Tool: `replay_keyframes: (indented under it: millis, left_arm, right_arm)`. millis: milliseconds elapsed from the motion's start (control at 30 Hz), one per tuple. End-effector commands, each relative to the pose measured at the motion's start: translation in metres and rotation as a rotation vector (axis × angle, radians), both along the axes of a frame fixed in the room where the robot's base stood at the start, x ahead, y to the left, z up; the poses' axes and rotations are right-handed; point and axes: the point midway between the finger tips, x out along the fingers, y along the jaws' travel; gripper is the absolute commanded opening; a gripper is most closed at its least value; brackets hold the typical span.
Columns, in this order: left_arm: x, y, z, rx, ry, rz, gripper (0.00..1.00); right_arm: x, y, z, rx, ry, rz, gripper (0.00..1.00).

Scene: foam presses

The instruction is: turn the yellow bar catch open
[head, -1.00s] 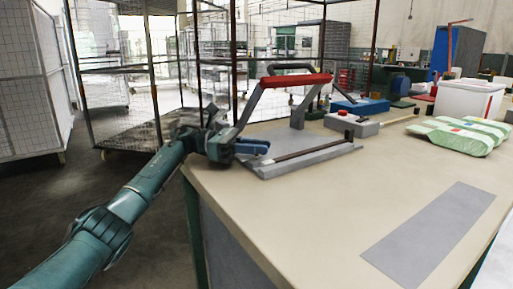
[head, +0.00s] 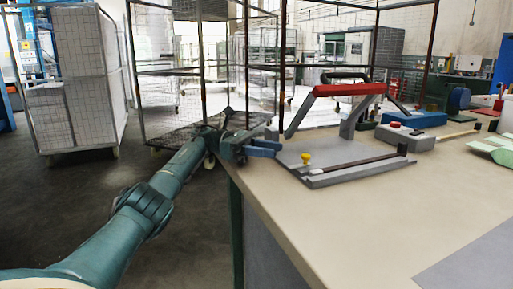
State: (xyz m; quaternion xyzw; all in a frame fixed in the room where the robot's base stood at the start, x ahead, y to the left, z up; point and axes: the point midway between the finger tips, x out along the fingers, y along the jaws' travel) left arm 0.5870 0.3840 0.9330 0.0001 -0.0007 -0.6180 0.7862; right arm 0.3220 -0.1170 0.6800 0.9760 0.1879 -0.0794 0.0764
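The yellow bar catch (head: 306,157) is a small knob on the grey base plate of the press (head: 335,157), near its left end. The press's red-topped bar (head: 350,89) stands raised above the base on grey arms. My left gripper (head: 280,148), with blue fingers, is at the left edge of the press, just left of the catch and apart from it. Nothing shows between its fingers; the two fingers lie close together and their gap cannot be made out. My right gripper is not in view.
The beige bench top (head: 340,230) is clear in front of the press. A grey control box with a red button (head: 404,137) and a blue box (head: 413,119) stand to the right. Wire cage trolleys (head: 80,85) stand on the floor behind and left.

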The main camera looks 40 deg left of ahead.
Motion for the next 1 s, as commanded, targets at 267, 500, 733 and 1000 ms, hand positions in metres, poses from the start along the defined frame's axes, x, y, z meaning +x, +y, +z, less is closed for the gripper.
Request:
replay_keyframes:
  millis: [267, 500, 733, 1000]
  left_arm:
    - [-0.004, 0.026, -0.001, 0.001, -0.001, 0.003, 0.36]
    - [-0.008, 0.033, 0.0, 0.0, 0.0, -0.001, 0.36]
    - [-0.009, 0.034, 0.0, 0.0, 0.0, -0.001, 0.36]
    - [-0.009, 0.034, 0.0, 0.0, 0.0, -0.001, 0.36]
  right_arm:
    - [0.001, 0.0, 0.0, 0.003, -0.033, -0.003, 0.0]
    - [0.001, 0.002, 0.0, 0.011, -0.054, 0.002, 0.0]
    - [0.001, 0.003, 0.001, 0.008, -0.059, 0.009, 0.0]
    - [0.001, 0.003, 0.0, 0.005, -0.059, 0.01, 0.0]
